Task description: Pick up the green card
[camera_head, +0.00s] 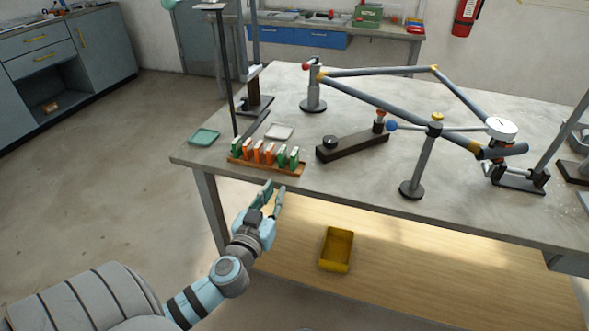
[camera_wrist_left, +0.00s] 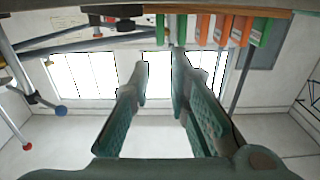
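A brown rack (camera_head: 264,167) near the table's front left edge holds a row of upright cards. One green card (camera_head: 236,147) stands at the left end, orange cards (camera_head: 258,152) follow, and two green cards (camera_head: 282,153) (camera_head: 294,157) stand at the right end. My left gripper (camera_head: 273,196) is open and empty, just in front of the table edge, below and apart from the rack's right part. In the left wrist view the gripper (camera_wrist_left: 160,78) shows two spread fingers, with green cards (camera_wrist_left: 180,28) beyond the tips. My right gripper is not in view.
A grey bar frame on posts (camera_head: 412,188) fills the table's right. A yellow bin (camera_head: 337,249) sits on the lower shelf.

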